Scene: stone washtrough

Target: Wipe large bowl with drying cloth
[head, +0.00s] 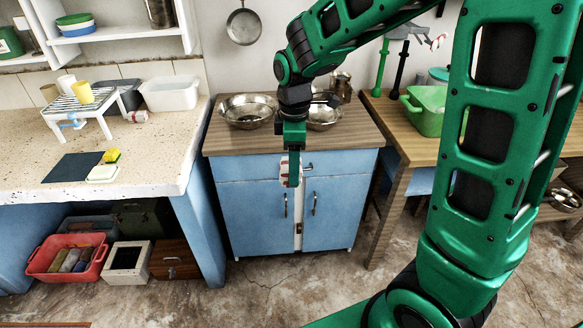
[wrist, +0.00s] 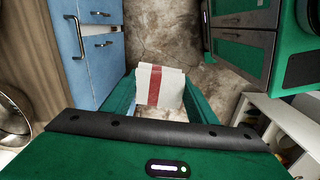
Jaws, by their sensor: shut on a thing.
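A wide metal bowl (head: 248,111) stands on the left of the wooden cabinet top and looks like the larger of two. A second metal bowl (head: 324,116) stands to its right, partly hidden by my arm. My gripper (head: 291,172) is in front of the blue cabinet, below its top edge and apart from both bowls. It is shut on the drying cloth (head: 284,170), white with a red stripe. In the wrist view the folded cloth (wrist: 172,88) hangs between the fingers. Part of a metal bowl (wrist: 12,122) shows at the left edge there.
The blue cabinet (head: 258,205) has handles facing me. A metal jug (head: 341,86) stands behind the right bowl. A green tub (head: 424,117) is on the right-hand table. The left stone counter (head: 150,165) carries a white rack and tubs. The floor before the cabinet is clear.

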